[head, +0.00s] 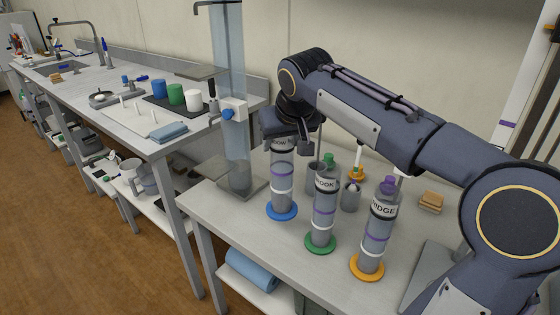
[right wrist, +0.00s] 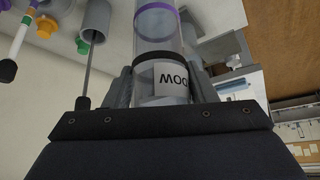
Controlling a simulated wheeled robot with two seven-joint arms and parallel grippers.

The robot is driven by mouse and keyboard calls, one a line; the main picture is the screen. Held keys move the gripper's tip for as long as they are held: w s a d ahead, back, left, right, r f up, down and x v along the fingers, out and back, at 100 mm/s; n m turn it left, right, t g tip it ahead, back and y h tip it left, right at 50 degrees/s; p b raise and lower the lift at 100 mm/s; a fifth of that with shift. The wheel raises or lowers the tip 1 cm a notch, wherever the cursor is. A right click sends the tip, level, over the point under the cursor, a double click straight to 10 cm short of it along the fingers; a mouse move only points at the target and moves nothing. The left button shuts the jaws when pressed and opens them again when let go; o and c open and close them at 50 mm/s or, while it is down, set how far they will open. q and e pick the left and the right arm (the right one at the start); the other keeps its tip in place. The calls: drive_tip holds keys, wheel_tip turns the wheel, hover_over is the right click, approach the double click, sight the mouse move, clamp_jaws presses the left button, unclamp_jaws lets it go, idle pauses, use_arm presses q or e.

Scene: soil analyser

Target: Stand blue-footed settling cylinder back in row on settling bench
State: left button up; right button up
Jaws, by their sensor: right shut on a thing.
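The blue-footed settling cylinder (head: 282,182) is upright at the left end of the row, its blue foot at the bench top; I cannot tell if it touches. My right gripper (head: 284,141) is shut on its upper part, just at the label. The right wrist view shows the cylinder (right wrist: 158,28) between the two fingers (right wrist: 160,86). The green-footed cylinder (head: 323,210) and the orange-footed cylinder (head: 375,238) stand upright to its right, toward the front of the settling bench (head: 237,230). My left gripper is not in view.
A tall clear column (head: 230,120) on a grey base stands close left of the blue-footed cylinder. Grey beakers (head: 350,197), an orange-footed stand (head: 356,174) and a tan block (head: 430,201) are behind the row. A blue roll (head: 251,268) lies on the shelf below.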

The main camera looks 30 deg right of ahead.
drive_tip(key=x, duration=0.4)
drive_tip(key=shift+w+d, duration=0.25)
drive_tip(key=shift+d, duration=0.05)
drive_tip(key=shift+w+d+f+b, duration=0.15)
drive_tip(key=shift+f+b, duration=0.55)
drive_tip(key=shift+f, duration=1.05)
drive_tip(key=shift+f, duration=0.1)
drive_tip(key=o, duration=1.3)
